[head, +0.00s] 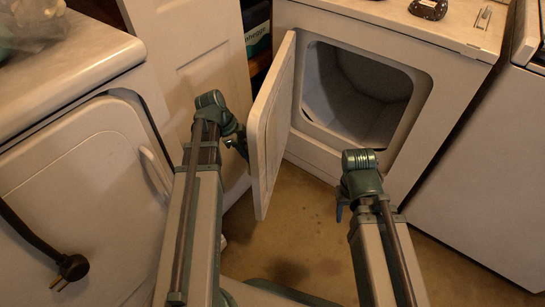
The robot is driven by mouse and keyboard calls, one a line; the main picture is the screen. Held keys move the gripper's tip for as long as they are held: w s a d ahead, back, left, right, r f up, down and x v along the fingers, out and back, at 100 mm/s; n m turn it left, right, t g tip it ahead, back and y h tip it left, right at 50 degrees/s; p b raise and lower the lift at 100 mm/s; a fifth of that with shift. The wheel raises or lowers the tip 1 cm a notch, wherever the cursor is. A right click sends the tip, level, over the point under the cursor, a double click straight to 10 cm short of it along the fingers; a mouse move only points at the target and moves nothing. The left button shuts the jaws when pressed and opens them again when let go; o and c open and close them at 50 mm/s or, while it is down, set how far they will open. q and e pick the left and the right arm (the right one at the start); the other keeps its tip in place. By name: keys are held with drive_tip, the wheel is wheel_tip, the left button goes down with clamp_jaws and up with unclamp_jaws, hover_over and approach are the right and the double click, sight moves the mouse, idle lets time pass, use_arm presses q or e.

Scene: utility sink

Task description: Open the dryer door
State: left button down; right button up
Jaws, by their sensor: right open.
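The white dryer (306,145) stands at the back centre with its opening uncovered and its pale drum (362,100) showing empty. Its door (270,130) stands swung well out on the left side of the opening, seen nearly edge-on. My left gripper (240,146) is at the left face of the door, close to it; its fingers are small and dark, and I cannot tell whether they touch the door. My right gripper (340,212) is open and empty, low in front of the dryer, right of the door and apart from it.
Another white machine (80,190) with a shut door stands at the left, a black cord and plug (70,268) hanging before it. A white panel door (195,50) is behind my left arm. A white appliance (480,170) stands at the right. Brown floor (290,225) shows between my arms.

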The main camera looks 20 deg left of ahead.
use_arm(q)
drive_tip(key=a, duration=0.6)
drive_tip(key=shift+w, duration=0.1)
drive_tip(key=c, duration=0.8)
unclamp_jaws()
drive_tip(key=shift+w, duration=0.1)
use_arm(e)
drive_tip(key=shift+r, duration=0.1)
